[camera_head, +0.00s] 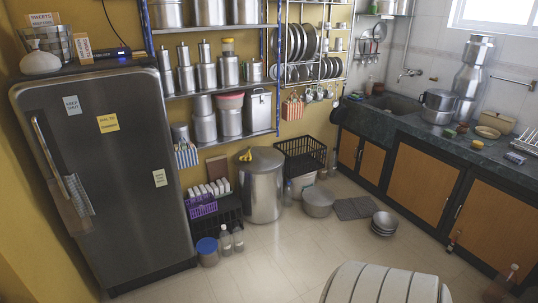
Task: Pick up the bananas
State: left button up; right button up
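A small yellow bunch that looks like the bananas (245,155) lies on top of the large steel canister (261,190), near the left side of its lid. The canister stands upright on the floor against the back wall. The bunch is small in this view, so single bananas cannot be told apart. Neither of my grippers shows in the head view.
A dark fridge (108,180) stands at the left. A black crate (303,153) is right of the canister, with a steel pot (318,201) and stacked bowls (384,223) on the floor. Shelves (223,89) hang above. The middle floor is mostly clear.

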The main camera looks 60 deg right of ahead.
aim_at(247, 156)
jog(key=z, duration=1.75)
jog(key=i+l, duration=0.2)
jog(key=i, duration=0.2)
jog(key=i+l, duration=0.15)
jog(key=i, duration=0.3)
jog(key=l+z, duration=0.05)
